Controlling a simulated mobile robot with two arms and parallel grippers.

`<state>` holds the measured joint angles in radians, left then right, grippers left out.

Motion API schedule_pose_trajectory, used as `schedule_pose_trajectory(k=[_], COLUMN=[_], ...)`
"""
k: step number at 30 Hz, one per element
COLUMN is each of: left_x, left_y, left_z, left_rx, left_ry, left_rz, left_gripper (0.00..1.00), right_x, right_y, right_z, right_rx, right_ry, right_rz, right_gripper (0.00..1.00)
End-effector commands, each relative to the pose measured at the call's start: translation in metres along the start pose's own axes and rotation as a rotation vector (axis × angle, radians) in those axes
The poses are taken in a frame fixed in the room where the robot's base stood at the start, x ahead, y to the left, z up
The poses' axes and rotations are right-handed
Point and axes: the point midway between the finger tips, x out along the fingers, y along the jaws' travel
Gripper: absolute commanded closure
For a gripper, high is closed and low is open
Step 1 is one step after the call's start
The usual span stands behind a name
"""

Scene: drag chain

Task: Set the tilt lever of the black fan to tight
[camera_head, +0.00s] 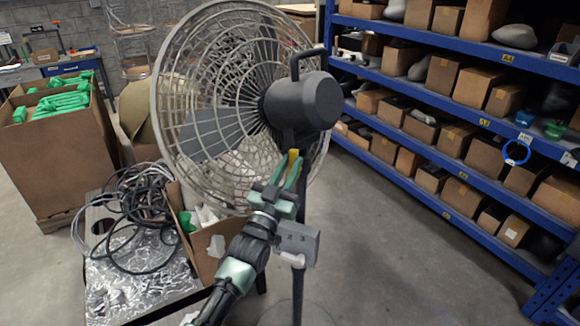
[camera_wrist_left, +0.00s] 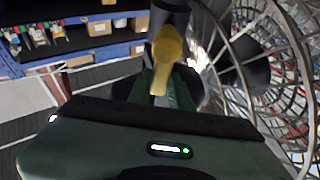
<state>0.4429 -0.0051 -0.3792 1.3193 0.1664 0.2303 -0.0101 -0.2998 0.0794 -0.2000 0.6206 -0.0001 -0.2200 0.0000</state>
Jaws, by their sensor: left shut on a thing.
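The black fan (camera_head: 305,101) stands in the middle of the head view, with a round wire cage (camera_head: 180,60) and a dark motor housing. Its yellow tilt lever (camera_head: 293,157) is below the motor housing, and it shows larger in the left wrist view (camera_wrist_left: 166,58). My left gripper (camera_head: 289,170) reaches up to the lever from below, and its green fingers are shut on it. In the left wrist view the lever lies between the fingertips (camera_wrist_left: 162,85), tilted slightly. The fingers hide part of the lever and its joint. My right gripper is not in view.
The fan pole (camera_head: 299,285) and a grey control box (camera_head: 297,242) are close beside my left arm. A table (camera_head: 150,305) with tangled black cables (camera_head: 135,215) and an open carton (camera_head: 205,262) are at left. Blue shelves (camera_head: 455,115) line the right; the floor between is clear.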

Motion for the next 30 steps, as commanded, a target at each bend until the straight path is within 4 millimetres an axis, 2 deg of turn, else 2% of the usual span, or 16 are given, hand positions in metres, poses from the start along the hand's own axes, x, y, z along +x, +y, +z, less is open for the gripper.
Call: schedule_pose_trajectory(k=[16,22,29,30], left_x=[-0.0007,-0.0012,-0.0011,-0.0011], left_y=[0.0000,-0.0038,-0.0045,-0.0045], left_z=[0.0016,0.0030,0.0026,0.0026], left_rx=[0.000,-0.111,-0.116,-0.116], left_ry=[-0.003,-0.005,-0.005,-0.005], left_rz=[0.000,-0.046,-0.048,-0.048], left_gripper=[1.00,1.00,1.00,0.69], right_x=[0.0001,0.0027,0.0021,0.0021], right_y=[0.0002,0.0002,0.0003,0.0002], right_z=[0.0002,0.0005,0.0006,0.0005], right_rx=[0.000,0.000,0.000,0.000], right_ry=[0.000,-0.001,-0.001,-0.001], right_rz=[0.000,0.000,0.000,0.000], right_gripper=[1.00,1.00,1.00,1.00])
